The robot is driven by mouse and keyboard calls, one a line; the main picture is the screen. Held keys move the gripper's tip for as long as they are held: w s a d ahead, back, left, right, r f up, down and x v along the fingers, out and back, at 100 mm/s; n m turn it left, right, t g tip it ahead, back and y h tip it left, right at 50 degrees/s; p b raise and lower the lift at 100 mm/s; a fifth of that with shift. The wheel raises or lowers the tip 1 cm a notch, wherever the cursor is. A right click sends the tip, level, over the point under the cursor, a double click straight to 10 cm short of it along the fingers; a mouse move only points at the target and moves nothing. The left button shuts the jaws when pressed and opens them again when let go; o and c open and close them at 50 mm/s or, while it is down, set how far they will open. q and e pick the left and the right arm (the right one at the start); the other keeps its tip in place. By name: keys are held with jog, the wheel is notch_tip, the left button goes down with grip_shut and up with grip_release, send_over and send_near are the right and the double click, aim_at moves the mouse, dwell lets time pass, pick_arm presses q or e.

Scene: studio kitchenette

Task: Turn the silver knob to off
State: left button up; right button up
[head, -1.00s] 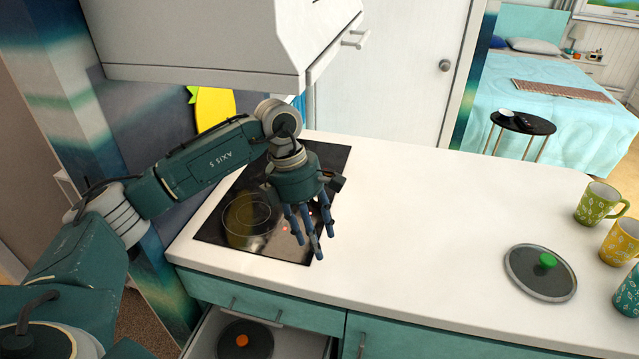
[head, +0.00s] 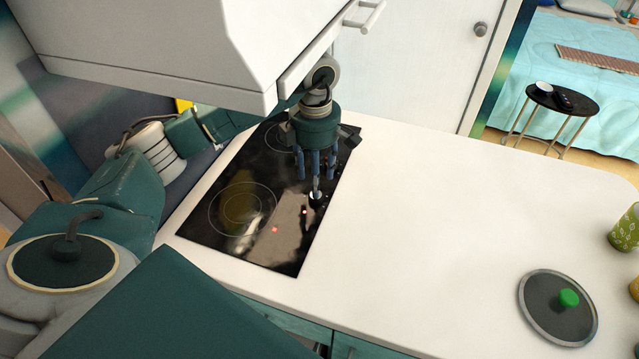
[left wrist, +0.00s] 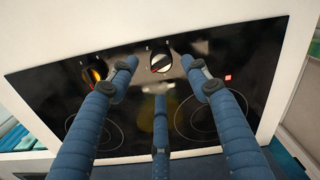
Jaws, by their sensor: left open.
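The silver knob (head: 316,196) sits on the right side of the black cooktop (head: 200,228). In the left wrist view the silver knob (left wrist: 160,62) shows a red mark on its face and lies between and beyond the spread fingertips. A second, orange-gold knob (left wrist: 96,74) is left of it, partly covered by a finger. My left gripper (head: 316,178) is open and empty, pointing down over the cooktop close to the silver knob. I cannot tell whether a finger touches it. My right gripper is not in view.
A red light (head: 275,229) glows on the cooktop. The white cabinet or hood (head: 190,45) hangs close above my left arm. A green mug (head: 625,228) stands at the right.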

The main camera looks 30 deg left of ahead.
pick_arm(q)
jog(key=shift+s+d+f+p, duration=0.1)
jog(key=shift+s+f+p, duration=0.1)
jog(key=shift+f, duration=0.4)
jog(key=shift+s+f+p, duration=0.15)
jog(key=shift+f+p, duration=0.05)
jog(key=shift+f, duration=0.4)
jog(key=shift+w+f, duration=0.2)
jog(key=shift+f, duration=0.8)
jog(key=shift+w+f, duration=0.1)
jog(key=shift+f, duration=0.25)
jog(key=c, duration=1.1)
jog(key=shift+c, duration=0.3)
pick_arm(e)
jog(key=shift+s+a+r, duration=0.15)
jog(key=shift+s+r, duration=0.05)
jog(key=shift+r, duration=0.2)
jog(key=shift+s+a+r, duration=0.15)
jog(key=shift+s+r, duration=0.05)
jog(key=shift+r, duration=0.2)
